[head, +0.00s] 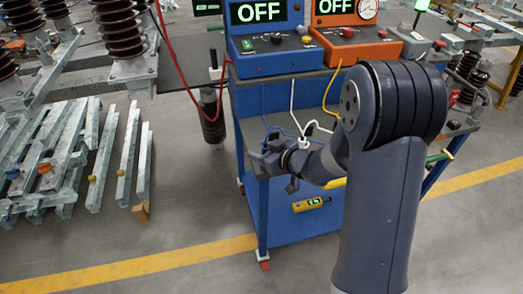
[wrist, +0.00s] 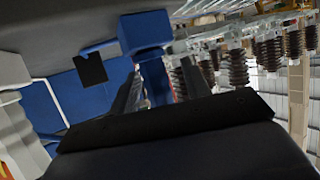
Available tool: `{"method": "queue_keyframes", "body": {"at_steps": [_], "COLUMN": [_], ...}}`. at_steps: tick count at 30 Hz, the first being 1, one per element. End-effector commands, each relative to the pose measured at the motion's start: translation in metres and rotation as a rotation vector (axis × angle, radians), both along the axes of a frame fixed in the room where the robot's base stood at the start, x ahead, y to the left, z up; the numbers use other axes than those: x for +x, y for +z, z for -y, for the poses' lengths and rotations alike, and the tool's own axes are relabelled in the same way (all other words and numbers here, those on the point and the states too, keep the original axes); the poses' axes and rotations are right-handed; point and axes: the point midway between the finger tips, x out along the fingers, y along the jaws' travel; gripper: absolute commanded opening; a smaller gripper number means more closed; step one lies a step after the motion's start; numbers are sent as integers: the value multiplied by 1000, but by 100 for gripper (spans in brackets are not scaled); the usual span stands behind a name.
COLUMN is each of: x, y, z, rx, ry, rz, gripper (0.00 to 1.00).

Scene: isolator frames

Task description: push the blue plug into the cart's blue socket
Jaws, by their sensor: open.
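The blue cart (head: 282,225) stands in the middle of the head view, partly hidden behind my arm. My gripper (head: 262,163) is open at the cart's left side, below its top shelf, with nothing visible between the jaws. I cannot make out the blue plug or the blue socket in either view. In the wrist view, blue panels (wrist: 85,85) show at the left, beyond the dark gripper body.
A blue unit (head: 268,45) and an orange unit (head: 350,40), both reading OFF, stand on the cart top. White, yellow and red cables hang around it. A yellow handheld device (head: 311,203) is on the cart's lower part. Metal frames (head: 105,155) lie left; grey floor (head: 195,215) is clear between.

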Motion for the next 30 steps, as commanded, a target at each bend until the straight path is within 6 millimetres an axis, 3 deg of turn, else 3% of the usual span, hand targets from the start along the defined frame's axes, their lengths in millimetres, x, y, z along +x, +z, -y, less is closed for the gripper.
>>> {"method": "queue_keyframes", "body": {"at_steps": [8,21,30], "x": [-10,-62,-70], "y": [7,38,42], "z": [12,65,72], "rx": [-1,0,0], "ry": [-4,-3,1], "rz": [0,0,0], "gripper": [45,45,45]}}
